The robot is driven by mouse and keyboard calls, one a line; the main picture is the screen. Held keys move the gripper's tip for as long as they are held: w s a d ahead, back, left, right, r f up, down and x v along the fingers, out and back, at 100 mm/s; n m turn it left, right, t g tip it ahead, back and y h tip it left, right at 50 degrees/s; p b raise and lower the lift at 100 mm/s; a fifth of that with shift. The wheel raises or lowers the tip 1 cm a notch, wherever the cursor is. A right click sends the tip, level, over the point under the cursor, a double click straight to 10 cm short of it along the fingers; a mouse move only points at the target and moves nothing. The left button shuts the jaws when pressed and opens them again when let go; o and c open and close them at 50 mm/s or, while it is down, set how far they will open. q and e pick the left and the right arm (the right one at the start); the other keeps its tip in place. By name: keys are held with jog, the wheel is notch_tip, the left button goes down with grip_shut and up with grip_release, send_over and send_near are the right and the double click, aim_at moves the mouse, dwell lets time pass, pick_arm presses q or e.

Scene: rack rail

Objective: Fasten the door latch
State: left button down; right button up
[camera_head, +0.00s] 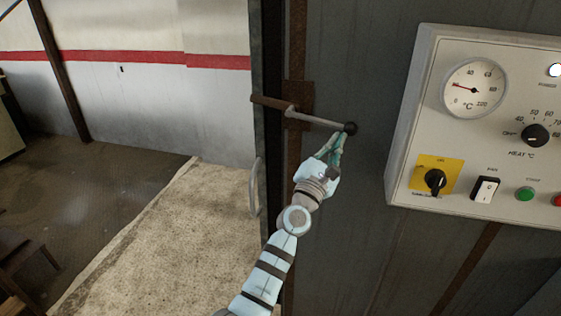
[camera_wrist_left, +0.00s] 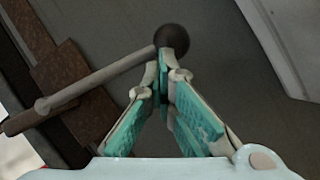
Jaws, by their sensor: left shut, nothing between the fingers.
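The door latch is a grey lever rod (camera_head: 315,118) on a rusty brown plate (camera_head: 305,97), with a brown bar (camera_head: 268,103) reaching left past the dark post. A black ball knob (camera_head: 350,128) ends the rod at its lower right. My left gripper (camera_head: 341,137) is shut and empty, with its fingertips just below the knob. In the left wrist view the fingertips (camera_wrist_left: 167,58) overlap the lower part of the knob (camera_wrist_left: 172,37); whether they touch it I cannot tell. The rod (camera_wrist_left: 100,78) runs left from there. My right gripper is not in view.
A control box (camera_head: 404,125) with a dial, knobs and buttons juts from the dark panel (camera_head: 360,60) right of the latch. A pale loop handle (camera_head: 254,187) stands left of my arm. Open floor (camera_head: 160,250) lies at left.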

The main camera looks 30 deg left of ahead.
pick_arm(q)
jog(key=shift+w+d+r+n+y, duration=0.1)
jog(key=shift+d+r+n+y, duration=0.1)
jog(key=shift+r+n+y, duration=0.65)
jog(key=shift+n+h, duration=0.25)
jog(key=shift+f, duration=0.2)
jog(key=w+a+f+b+v, duration=0.1)
jog(key=a+f+b+v, duration=0.1)
jog(key=v, duration=1)
jog(key=shift+s+f, duration=0.2)
jog(key=shift+s, duration=0.2)
